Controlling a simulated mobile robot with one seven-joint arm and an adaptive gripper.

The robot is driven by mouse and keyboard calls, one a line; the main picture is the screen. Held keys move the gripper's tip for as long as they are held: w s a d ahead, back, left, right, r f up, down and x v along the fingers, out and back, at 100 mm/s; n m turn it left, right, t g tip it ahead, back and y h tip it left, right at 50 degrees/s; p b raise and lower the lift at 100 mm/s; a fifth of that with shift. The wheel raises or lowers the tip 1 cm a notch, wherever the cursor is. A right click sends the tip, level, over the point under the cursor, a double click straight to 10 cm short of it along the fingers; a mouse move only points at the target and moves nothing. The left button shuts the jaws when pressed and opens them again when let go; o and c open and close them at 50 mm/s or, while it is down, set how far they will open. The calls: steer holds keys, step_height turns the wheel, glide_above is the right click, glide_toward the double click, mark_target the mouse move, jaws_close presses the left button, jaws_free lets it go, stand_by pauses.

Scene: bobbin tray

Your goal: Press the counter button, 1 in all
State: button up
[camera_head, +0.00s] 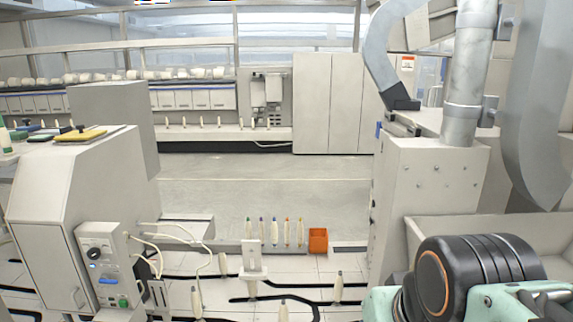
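A grey control box (84,262) is fixed to the lower right side of the white cabinet on the left. It carries a dark round knob (94,254), a small blue-lit part (93,266), a blue strip (110,281) and a green button (123,302) near its bottom. I cannot tell which of these is the counter button; no label is readable. Only part of my arm shows, at the lower right, far from the box. My gripper is not in view.
The white cabinet (45,200) bears yellow and dark items on top. Several coloured-tip bobbins stand in a row beside an orange bin (318,240). More bobbins stand on the white surface in front. White cables (205,262) run from the box. A grey machine (425,180) stands right.

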jaws_close()
stand_by(0.6)
stand_by(1.2)
